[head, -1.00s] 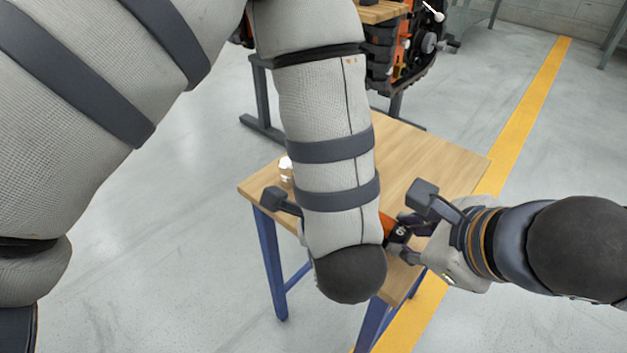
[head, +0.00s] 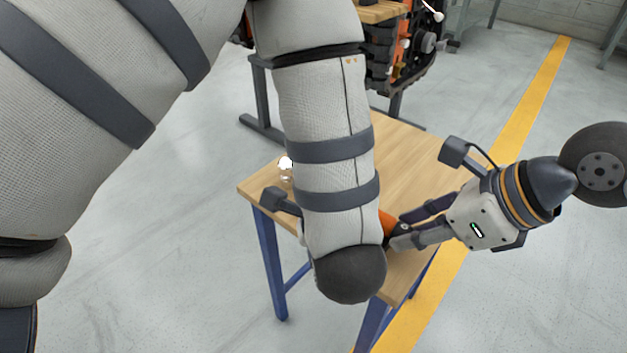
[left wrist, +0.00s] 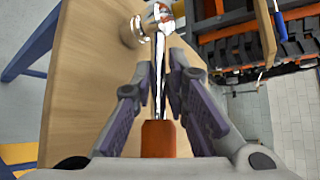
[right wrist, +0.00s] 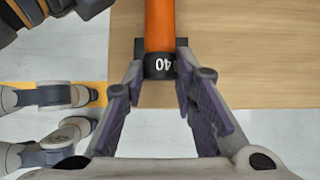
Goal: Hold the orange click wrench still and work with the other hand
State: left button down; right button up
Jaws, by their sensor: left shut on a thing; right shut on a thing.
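The click wrench has an orange handle, seen in the right wrist view (right wrist: 160,25), a chrome shaft (left wrist: 160,75) and a shiny head (left wrist: 157,18). My left gripper (left wrist: 162,68) is shut around the chrome shaft, ahead of the orange handle. In the head view my left arm hides most of this gripper and the wrench's middle. My right gripper (right wrist: 161,58) is shut on the black numbered ring (right wrist: 160,66), marked 40, at the handle's end. In the head view my right gripper (head: 394,236) reaches in from the right, next to the visible orange handle (head: 387,222).
The wrench lies over a wooden-topped table (head: 420,160) with blue legs; much of the top is bare. A tracked carrier (head: 405,50) stands behind it. A yellow floor line (head: 530,110) runs along the right, with open grey floor around.

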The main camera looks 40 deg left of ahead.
jog(key=shift+r, duration=0.1)
jog(key=shift+w+a+m+g, duration=0.1)
jog(key=shift+w+m+g, duration=0.15)
jog(key=shift+g, duration=0.55)
jog(key=shift+s, duration=0.1)
jog(key=shift+g, duration=0.3)
jog(key=shift+f+m+g, duration=0.2)
jog(key=shift+m+g, duration=0.35)
jog(key=shift+g, duration=0.55)
jog(key=o, duration=0.8)
jog(key=shift+c, duration=0.2)
